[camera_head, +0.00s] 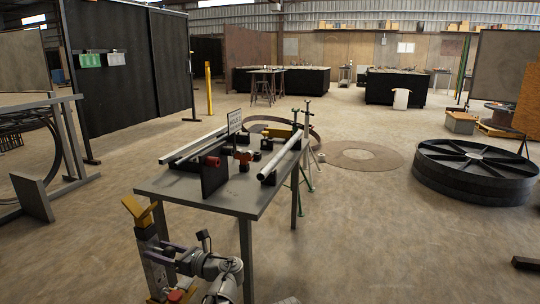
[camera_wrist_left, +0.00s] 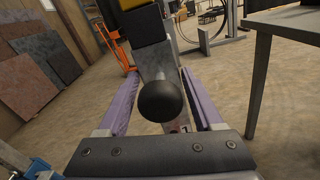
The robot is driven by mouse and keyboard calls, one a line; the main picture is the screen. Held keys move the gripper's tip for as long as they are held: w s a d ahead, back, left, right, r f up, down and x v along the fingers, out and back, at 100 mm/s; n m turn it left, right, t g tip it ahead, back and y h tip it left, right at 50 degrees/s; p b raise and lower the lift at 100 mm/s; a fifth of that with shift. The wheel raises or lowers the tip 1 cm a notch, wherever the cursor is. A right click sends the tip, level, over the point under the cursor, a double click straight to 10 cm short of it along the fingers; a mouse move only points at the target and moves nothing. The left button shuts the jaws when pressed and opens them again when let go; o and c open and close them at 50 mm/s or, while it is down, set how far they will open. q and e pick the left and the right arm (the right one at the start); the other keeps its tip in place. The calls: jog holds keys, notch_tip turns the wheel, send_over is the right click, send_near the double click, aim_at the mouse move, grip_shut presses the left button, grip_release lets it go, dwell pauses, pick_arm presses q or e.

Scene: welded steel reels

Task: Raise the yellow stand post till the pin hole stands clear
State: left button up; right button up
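The stand with a yellow head (camera_head: 138,211) and a grey post stands in front of the table's left end in the head view. In the left wrist view its grey post (camera_wrist_left: 155,60) runs up to black and yellow parts (camera_wrist_left: 150,22). A round black knob (camera_wrist_left: 160,100) shows in front of the post. My left gripper (camera_head: 166,250) has purple fingers, spread wide with the knob between them. A gap shows on each side, so the fingers look clear of it. I cannot make out the pin hole. My right gripper is not in view.
A steel table (camera_head: 230,198) with a pipe (camera_head: 280,158) and clamps stands close beyond the stand. Its leg (camera_wrist_left: 259,85) shows at right in the left wrist view. A grey frame (camera_head: 72,140) stands at left. A black reel (camera_head: 474,172) lies at right.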

aim_at(172, 254)
pick_arm(q)
jog(key=shift+o, duration=0.9)
jog(key=shift+r, duration=0.1)
jog(key=shift+v, duration=3.55)
